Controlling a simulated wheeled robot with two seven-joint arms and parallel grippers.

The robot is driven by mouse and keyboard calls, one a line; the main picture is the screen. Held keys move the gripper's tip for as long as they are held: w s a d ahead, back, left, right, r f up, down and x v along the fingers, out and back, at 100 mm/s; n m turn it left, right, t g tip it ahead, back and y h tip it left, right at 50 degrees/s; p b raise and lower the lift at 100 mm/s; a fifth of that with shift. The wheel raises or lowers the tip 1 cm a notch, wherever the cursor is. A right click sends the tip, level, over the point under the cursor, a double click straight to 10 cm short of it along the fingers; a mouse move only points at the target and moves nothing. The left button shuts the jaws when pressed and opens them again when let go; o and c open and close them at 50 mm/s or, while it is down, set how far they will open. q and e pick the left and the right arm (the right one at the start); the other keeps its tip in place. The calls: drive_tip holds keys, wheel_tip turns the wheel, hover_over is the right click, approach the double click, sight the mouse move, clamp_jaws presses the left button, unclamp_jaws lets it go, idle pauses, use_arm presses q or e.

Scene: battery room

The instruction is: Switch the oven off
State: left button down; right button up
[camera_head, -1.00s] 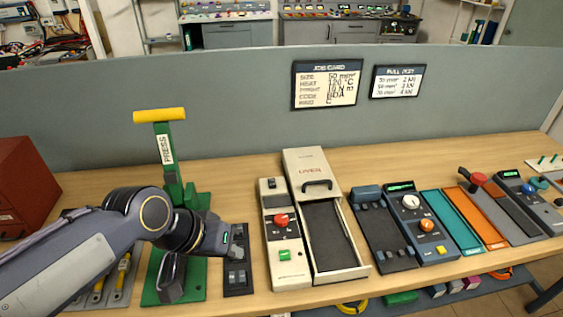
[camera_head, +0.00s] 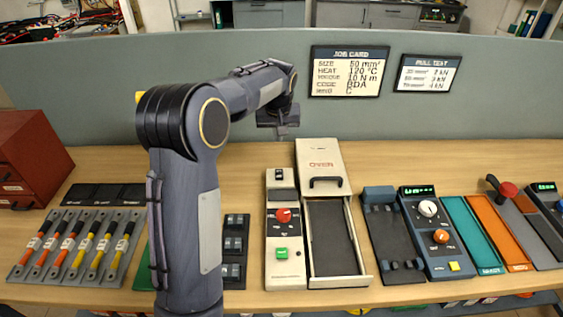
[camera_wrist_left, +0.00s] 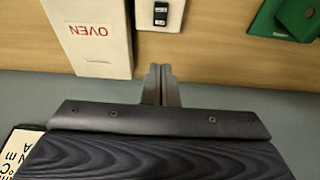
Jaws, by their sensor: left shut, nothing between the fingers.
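The oven (camera_head: 320,160) is a cream box with a handle and a dark open tray in front, standing on the wooden bench. To its left is a cream control panel (camera_head: 281,230) with a dark rocker switch (camera_head: 282,174) at the far end, a red knob (camera_head: 284,215) and a green button (camera_head: 281,253). My left gripper (camera_head: 282,137) is shut and empty, pointing down above the bench, beyond the switch. In the left wrist view its fingertips (camera_wrist_left: 161,70) are close together and apart from the switch (camera_wrist_left: 160,14); the oven lid (camera_wrist_left: 90,35) is beside them. My right gripper is out of view.
A grey partition (camera_head: 440,115) with a job card (camera_head: 348,72) stands behind the bench. Dark switch blocks (camera_head: 234,245) lie left of the panel, and a rack of cables (camera_head: 75,245) is farther left. Other devices (camera_head: 435,235) stand to the right. A red cabinet (camera_head: 30,160) is at left.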

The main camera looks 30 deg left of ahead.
sight(278, 169)
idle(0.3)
use_arm(q)
drive_tip(key=p+x, duration=0.1)
drive_tip(key=x, duration=0.3)
drive_tip(key=p+x, duration=0.1)
drive_tip(key=x, duration=0.3)
drive_tip(key=p+x, duration=0.1)
drive_tip(key=x, duration=0.4)
drive_tip(key=shift+s+d+f+p, duration=0.15)
drive_tip(key=shift+s+d+p, duration=0.05)
drive_tip(key=shift+s+p, duration=0.15)
drive_tip(key=shift+f, duration=0.4)
drive_tip(key=shift+f+b, duration=0.3)
drive_tip(key=shift+b, duration=0.25)
drive_tip(key=shift+w, duration=0.1)
